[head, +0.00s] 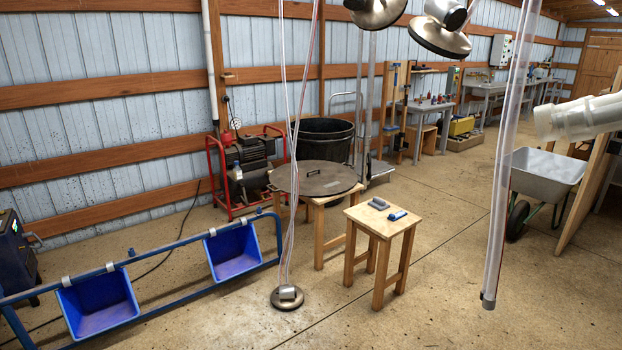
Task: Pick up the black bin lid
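The black bin lid (324,177) is a flat, dark, round disc with a small handle on top. It lies on a low wooden stool (322,219) near the middle of the head view. The open black bin (342,130) stands on the floor behind it. Thin hanging tubes cross in front of the lid's left part. Neither of my grippers shows in the head view, and nothing is seen touching the lid.
A wooden stool (378,221) with a grey block and blue item stands in front-right of the lid. Metal discs (439,38) hang above; another (287,297) rests on the floor below the tubes. A clear pipe (509,150) hangs right. Blue troughs (233,250) stand left.

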